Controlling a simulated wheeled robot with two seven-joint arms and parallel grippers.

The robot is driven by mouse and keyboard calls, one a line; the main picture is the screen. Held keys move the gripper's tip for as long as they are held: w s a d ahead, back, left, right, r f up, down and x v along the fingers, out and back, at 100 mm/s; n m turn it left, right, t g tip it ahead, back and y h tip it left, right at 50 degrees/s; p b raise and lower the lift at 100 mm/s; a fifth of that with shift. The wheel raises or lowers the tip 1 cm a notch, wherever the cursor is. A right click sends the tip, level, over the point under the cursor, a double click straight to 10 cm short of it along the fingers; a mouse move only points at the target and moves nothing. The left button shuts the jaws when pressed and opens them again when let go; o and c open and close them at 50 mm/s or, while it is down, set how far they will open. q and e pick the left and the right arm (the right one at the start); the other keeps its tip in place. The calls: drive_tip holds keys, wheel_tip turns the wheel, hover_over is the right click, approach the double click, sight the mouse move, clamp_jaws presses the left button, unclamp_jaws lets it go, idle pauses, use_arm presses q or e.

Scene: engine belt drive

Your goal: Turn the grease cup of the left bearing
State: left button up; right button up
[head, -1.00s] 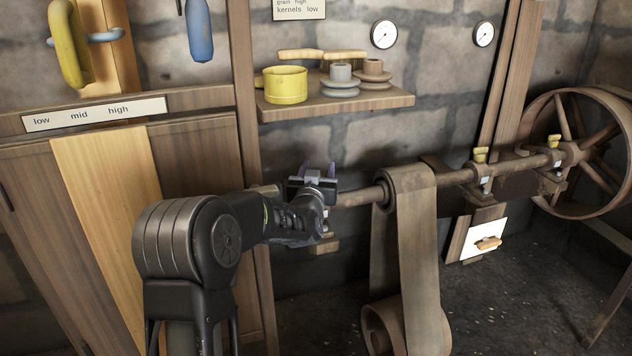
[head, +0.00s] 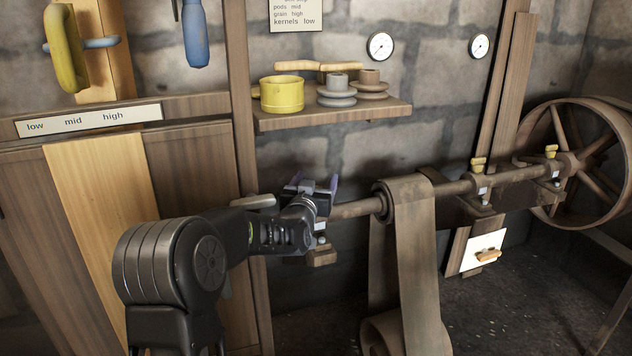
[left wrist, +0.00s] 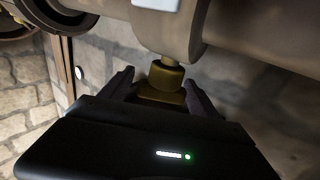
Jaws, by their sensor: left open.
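The left bearing (head: 320,238) on the line shaft is mostly hidden behind my left gripper in the head view. Its brass grease cup (left wrist: 163,76) shows in the left wrist view, set on a short stem against the round bearing housing (left wrist: 170,30). In the left wrist view the left gripper (left wrist: 160,88) is open, with one dark finger on each side of the cup. Small gaps seem to show between fingers and cup; contact cannot be told. My right gripper is not in view.
The shaft (head: 350,209) runs right through a belt pulley with a wide belt (head: 415,245) to two bearings with yellow cups (head: 478,164) (head: 551,151) and a large wheel (head: 530,150). A shelf (head: 300,121) with pots is above. A wooden post (head: 240,100) stands left.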

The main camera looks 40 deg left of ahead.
use_arm(q)
drive_tip(key=p+v, duration=0.1)
drive_tip(key=v, duration=0.7)
drive_tip(key=shift+p, duration=0.35)
drive_tip(key=shift+a, duration=0.1)
